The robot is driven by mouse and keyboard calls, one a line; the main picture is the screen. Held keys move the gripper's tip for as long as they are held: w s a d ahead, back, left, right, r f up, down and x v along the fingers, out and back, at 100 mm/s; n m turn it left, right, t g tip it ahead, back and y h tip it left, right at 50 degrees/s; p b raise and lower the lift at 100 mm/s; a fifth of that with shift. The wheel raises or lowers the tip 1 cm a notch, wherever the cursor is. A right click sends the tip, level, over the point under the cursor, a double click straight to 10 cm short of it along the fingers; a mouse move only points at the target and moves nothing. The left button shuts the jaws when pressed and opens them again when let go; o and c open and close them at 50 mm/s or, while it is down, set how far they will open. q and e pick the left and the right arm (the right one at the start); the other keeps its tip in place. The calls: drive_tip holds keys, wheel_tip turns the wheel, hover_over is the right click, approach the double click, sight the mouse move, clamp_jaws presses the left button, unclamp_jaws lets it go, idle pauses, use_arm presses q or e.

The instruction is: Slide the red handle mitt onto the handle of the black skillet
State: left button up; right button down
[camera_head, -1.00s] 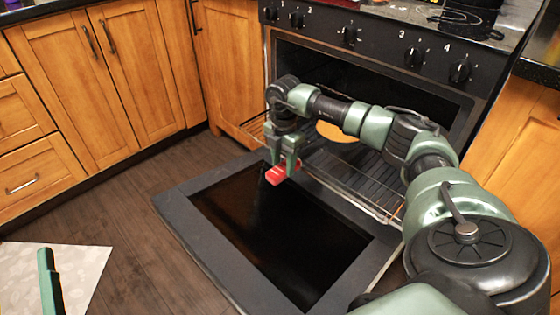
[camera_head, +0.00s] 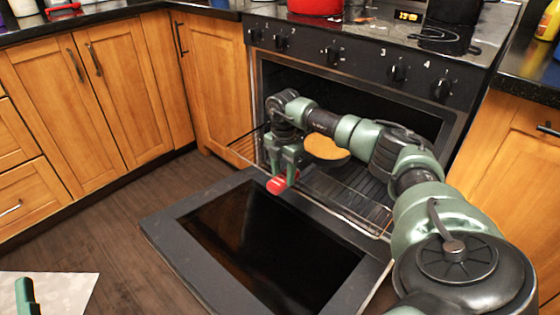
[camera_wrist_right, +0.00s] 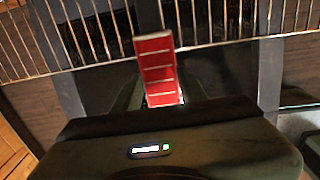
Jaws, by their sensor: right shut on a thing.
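The red handle mitt (camera_head: 277,184) is in my right gripper (camera_head: 285,172), held above the inner edge of the open oven door. Its end faces me in the head view. In the right wrist view the mitt (camera_wrist_right: 157,68) stands out beyond the gripper toward the oven rack, with pale lines across it. A golden-brown round food (camera_head: 326,147) lies in the oven, seemingly in the dark skillet; the skillet is mostly hidden by my arm and I cannot make out its handle. A green part of my left gripper (camera_head: 27,297) shows at the lower left; its jaws cannot be judged.
The oven door (camera_head: 170,232) hangs open below my right arm. The wire rack (camera_head: 362,205) is partly pulled out. A red pot (camera_head: 315,8) and a black pot (camera_head: 447,38) stand on the stove. Wooden cabinets (camera_head: 120,80) flank the oven.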

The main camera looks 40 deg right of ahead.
drive_tip(key=shift+w+d, duration=0.15)
drive_tip(key=shift+d, duration=1.6)
use_arm(q)
drive_tip(key=shift+s+r+t+h+b, duration=0.1)
drive_tip(key=shift+s+r+t+b, duration=0.05)
drive_tip(key=shift+s+r+t, duration=0.3)
drive_tip(key=shift+s+r+t+h+b, duration=0.15)
drive_tip(key=shift+s+r+t, duration=0.2)
drive_tip(key=shift+r, duration=0.35)
drive_tip(key=shift+s+r+t+h+b, duration=0.15)
drive_tip(key=shift+s+r+t, duration=0.1)
drive_tip(key=shift+r+t, duration=0.3)
use_arm(e)
drive_tip(key=shift+w+d, duration=0.1)
drive_tip(key=shift+d, duration=1)
drive_tip(key=c, duration=0.7)
unclamp_jaws()
